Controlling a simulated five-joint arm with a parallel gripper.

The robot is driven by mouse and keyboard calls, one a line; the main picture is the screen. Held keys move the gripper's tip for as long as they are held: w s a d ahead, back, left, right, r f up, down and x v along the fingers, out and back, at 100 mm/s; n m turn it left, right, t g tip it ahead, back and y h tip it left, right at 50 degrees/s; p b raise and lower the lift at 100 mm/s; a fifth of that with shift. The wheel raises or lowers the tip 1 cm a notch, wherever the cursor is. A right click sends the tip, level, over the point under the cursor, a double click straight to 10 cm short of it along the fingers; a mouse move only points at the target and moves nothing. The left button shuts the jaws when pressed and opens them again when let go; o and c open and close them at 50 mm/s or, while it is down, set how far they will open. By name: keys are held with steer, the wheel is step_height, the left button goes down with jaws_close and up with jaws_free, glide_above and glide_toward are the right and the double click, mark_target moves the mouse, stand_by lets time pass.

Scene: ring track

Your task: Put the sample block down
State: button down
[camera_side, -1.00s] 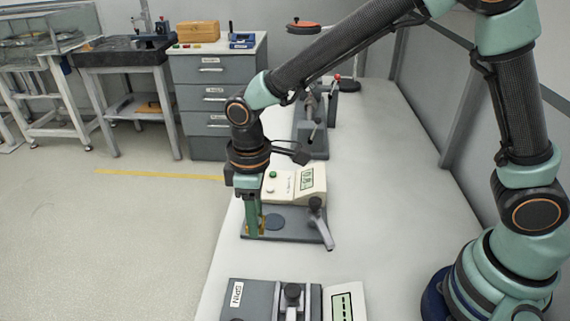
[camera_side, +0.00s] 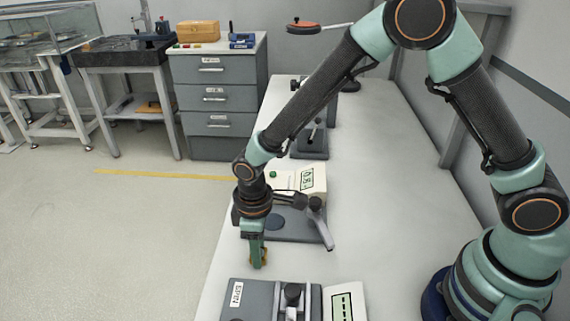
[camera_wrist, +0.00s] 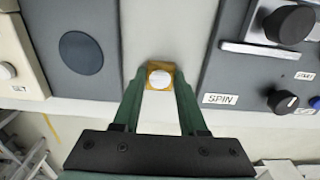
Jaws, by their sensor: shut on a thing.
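My gripper (camera_side: 257,254) is shut on the sample block (camera_wrist: 160,72), a small golden-yellow block with a round white disc on its top, seen between the fingers in the wrist view. In the side view the fingers hide most of the block. My gripper points straight down over the bare strip of the white bench (camera_side: 225,258), between the device with the dark round pad (camera_wrist: 81,52) and the device labelled SPIN (camera_wrist: 222,99). I cannot tell whether the block touches the bench.
The SPIN device (camera_side: 252,294) with its black knobs stands close in front. The pad device's grey base (camera_side: 297,229) has a black-knobbed lever (camera_side: 322,226) at its right and a cream display unit (camera_side: 308,179) behind. The bench's left edge is near my gripper.

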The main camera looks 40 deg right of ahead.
steer(key=shift+f, duration=0.1)
steer(key=shift+c, duration=2.2)
jaws_free()
step_height(320, 180, up, 11)
steer(key=s+d+r+m+t, duration=0.2)
steer(key=d+r, duration=0.4)
steer(key=d, duration=0.4)
steer(key=s+d+r+m+t, duration=0.3)
steer(key=s+d+r+m, duration=0.2)
steer(key=d, duration=0.5)
steer(key=shift+s+d+r+m+t, duration=0.3)
steer(key=shift+r+m, duration=0.7)
steer(key=shift+r, duration=0.3)
